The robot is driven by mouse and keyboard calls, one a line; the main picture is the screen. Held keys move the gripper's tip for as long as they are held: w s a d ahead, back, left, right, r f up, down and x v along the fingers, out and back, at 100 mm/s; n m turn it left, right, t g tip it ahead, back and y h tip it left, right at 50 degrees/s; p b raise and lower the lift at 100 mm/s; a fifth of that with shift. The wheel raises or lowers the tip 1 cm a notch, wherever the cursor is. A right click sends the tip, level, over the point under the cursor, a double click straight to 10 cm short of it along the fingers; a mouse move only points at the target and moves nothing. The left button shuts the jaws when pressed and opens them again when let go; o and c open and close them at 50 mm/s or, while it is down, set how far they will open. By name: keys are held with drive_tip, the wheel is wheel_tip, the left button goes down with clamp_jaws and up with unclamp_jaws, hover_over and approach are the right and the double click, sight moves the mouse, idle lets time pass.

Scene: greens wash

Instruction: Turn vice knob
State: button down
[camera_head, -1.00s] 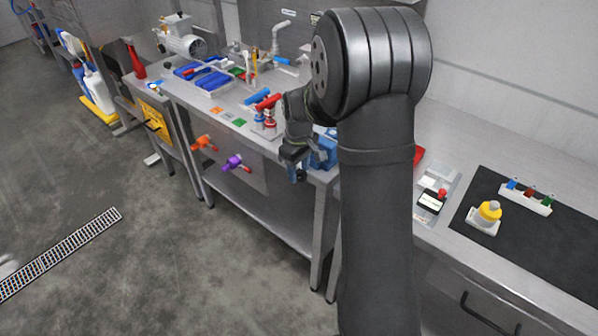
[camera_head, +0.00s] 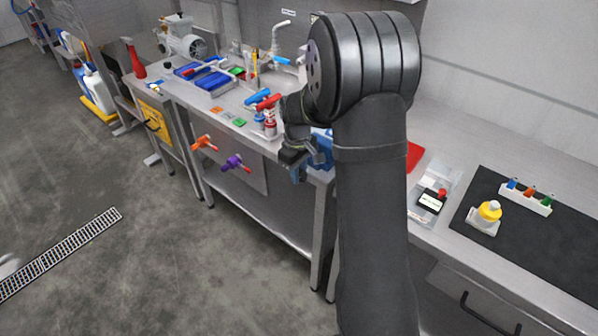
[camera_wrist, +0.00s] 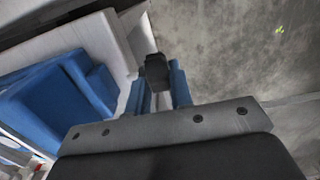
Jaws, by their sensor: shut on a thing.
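The blue vice (camera_head: 323,144) is mounted at the front edge of the steel bench, partly hidden behind my arm. In the wrist view its blue body (camera_wrist: 62,103) fills the left side. The dark vice knob (camera_wrist: 156,70) stands out past the bench edge, over the floor. My gripper (camera_head: 298,172) is at the front of the vice. In the wrist view its blue fingers (camera_wrist: 162,90) lie on both sides of the knob and are shut on it. The head view shows the knob hidden by the gripper.
Orange (camera_head: 203,143) and purple (camera_head: 235,163) valve handles stick out from the bench front, left of my gripper. Bottles with red and blue tops (camera_head: 268,122) stand on the bench behind it. Floor before the bench is clear.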

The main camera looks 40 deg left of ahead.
drive_tip(key=shift+a+f+h, duration=0.1)
drive_tip(key=shift+a+h, duration=0.05)
drive_tip(key=shift+h, duration=1.25)
drive_tip(key=shift+a+f+h, duration=0.1)
drive_tip(key=shift+a+h, duration=0.05)
drive_tip(key=shift+h, duration=1.25)
drive_tip(key=c, duration=1.3)
unclamp_jaws()
drive_tip(key=shift+r, duration=0.15)
drive_tip(key=v, duration=1.7)
drive_tip(key=shift+a, duration=0.25)
drive_tip(key=x, duration=1.7)
drive_tip(key=shift+d, duration=0.3)
